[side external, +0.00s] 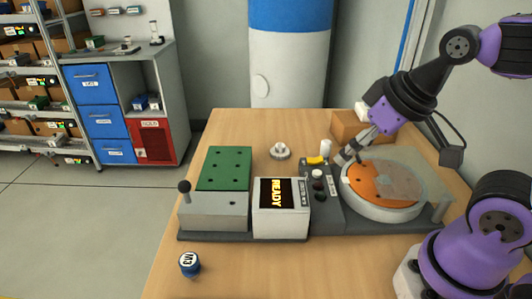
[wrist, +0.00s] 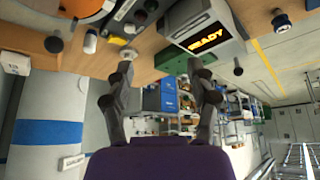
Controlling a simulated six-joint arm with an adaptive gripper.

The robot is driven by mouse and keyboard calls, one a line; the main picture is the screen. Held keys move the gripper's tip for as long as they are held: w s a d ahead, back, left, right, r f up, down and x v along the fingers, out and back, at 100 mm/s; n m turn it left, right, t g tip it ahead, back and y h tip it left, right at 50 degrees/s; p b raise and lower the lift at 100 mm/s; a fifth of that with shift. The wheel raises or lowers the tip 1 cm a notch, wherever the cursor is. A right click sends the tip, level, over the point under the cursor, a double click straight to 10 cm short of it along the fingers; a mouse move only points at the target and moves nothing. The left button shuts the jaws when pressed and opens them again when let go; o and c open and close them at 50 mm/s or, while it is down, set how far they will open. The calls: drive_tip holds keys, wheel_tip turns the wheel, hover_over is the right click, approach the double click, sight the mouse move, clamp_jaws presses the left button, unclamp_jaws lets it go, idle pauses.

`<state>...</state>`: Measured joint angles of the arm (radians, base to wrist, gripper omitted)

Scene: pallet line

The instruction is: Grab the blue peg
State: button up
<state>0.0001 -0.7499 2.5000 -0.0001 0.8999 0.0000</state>
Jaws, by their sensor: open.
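The blue peg (side external: 190,264), a short blue cylinder with a white-marked top reading M3, stands on the table near its front left edge. It also shows small at the upper right of the wrist view (wrist: 281,20). My gripper (side external: 345,155) is at the right side of the table, above the left rim of the orange disc, far from the peg. In the wrist view my gripper (wrist: 161,68) has its two fingers spread apart with nothing between them.
A display box (side external: 282,208) reading READY, a green plate (side external: 224,168) and a grey block with an upright lever (side external: 185,190) stand between gripper and peg. A round turntable (side external: 382,210) is at right. A silver knob (side external: 280,151) sits behind. Table around the peg is clear.

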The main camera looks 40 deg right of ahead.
idle(0.3)
drive_tip(key=w+a+r+g, duration=0.1)
drive_tip(key=w+a+g, duration=0.3)
drive_tip(key=w+a, duration=0.75)
drive_tip(key=shift+g, duration=0.8)
drive_tip(key=a+f, duration=0.2)
drive_tip(key=a, duration=0.2)
drive_tip(key=a+f, duration=0.2)
drive_tip(key=a, duration=0.3)
drive_tip(key=a+f, duration=0.2)
drive_tip(key=a, duration=0.2)
drive_tip(key=shift+s+a+f, duration=0.1)
drive_tip(key=shift+s+a, duration=0.05)
drive_tip(key=shift+a, duration=0.2)
hover_over(189, 259)
drive_tip(key=f, duration=0.4)
drive_tip(key=shift+s+d+f, duration=0.15)
drive_tip(key=shift+d+f, duration=0.15)
drive_tip(key=shift+f, duration=0.05)
drive_tip(key=f, duration=0.5)
drive_tip(key=shift+a+f, duration=0.35)
drive_tip(key=shift+a, duration=0.05)
clamp_jaws()
